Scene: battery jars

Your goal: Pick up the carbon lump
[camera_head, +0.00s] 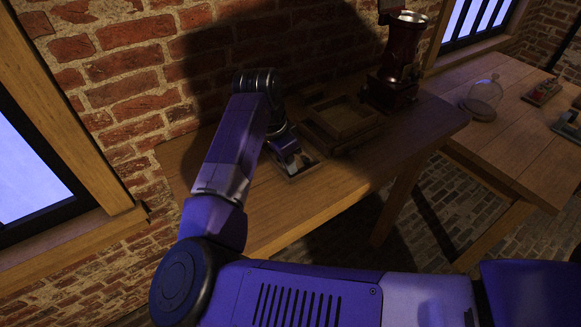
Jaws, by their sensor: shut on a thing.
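My gripper (291,161) points down over a shallow square tray (313,167) on the wooden table by the brick wall. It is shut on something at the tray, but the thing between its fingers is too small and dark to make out. I cannot tell the carbon lump apart from the gripper and the tray here. My purple arm covers the left part of the table.
A wooden box (343,122) stands just right of the gripper. A dark red grinder-like device (403,55) stands behind it. A second table (510,125) at right bears a glass dome (482,97) and small items. The table's front (350,184) is clear.

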